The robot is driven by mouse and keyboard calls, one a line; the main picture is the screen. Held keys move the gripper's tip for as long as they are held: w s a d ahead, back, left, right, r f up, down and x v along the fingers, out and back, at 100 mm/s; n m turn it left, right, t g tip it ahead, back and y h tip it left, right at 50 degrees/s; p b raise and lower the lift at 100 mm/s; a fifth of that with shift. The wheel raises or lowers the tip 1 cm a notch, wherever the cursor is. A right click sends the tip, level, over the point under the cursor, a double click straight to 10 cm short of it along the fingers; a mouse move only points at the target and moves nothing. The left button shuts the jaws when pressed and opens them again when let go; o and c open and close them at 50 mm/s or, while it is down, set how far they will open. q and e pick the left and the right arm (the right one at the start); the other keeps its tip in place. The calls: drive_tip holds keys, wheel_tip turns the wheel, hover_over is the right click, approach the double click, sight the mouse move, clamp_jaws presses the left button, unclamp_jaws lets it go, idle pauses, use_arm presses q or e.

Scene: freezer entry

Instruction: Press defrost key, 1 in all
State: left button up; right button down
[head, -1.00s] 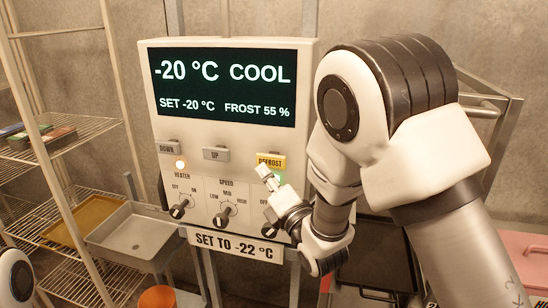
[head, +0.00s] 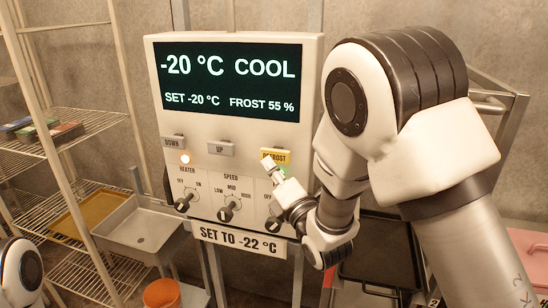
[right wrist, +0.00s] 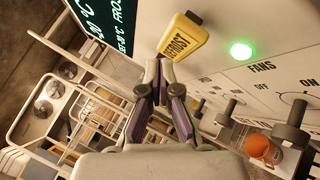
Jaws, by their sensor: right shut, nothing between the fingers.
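The yellow defrost key (head: 282,157) is at the lower right of the control panel's face, and its label is partly covered by my right gripper (head: 271,167). The right gripper's fingers are together and empty. In the right wrist view the fingertips (right wrist: 159,64) are just below the yellow key (right wrist: 184,37); I cannot tell whether they touch it. The display (head: 232,82) reads -20 °C COOL, SET -20 °C, FROST 55 %. My left gripper is out of view.
Grey DOWN (head: 173,142) and UP (head: 221,149) keys share the key row. Below are the heater knob (head: 184,203), the speed knob (head: 228,211) and a partly hidden fans knob (right wrist: 290,136). A green lamp (right wrist: 240,50) glows near the defrost key. Wire shelves (head: 75,125) stand left.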

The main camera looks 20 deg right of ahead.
idle(0.4)
drive_tip(key=shift+w+d+b, duration=0.15)
drive_tip(key=shift+w+b, duration=0.05)
drive_tip(key=shift+b, duration=0.1)
drive_tip(key=shift+w+d, duration=0.15)
drive_tip(key=shift+w+d, duration=0.2)
drive_tip(key=shift+w, duration=0.2)
idle(0.7)
idle(0.3)
drive_tip(key=shift+s+a+b, duration=0.2)
drive_tip(key=shift+s+b, duration=0.15)
drive_tip(key=shift+b, duration=0.15)
drive_tip(key=shift+s+a, duration=0.3)
drive_tip(key=shift+s, duration=0.15)
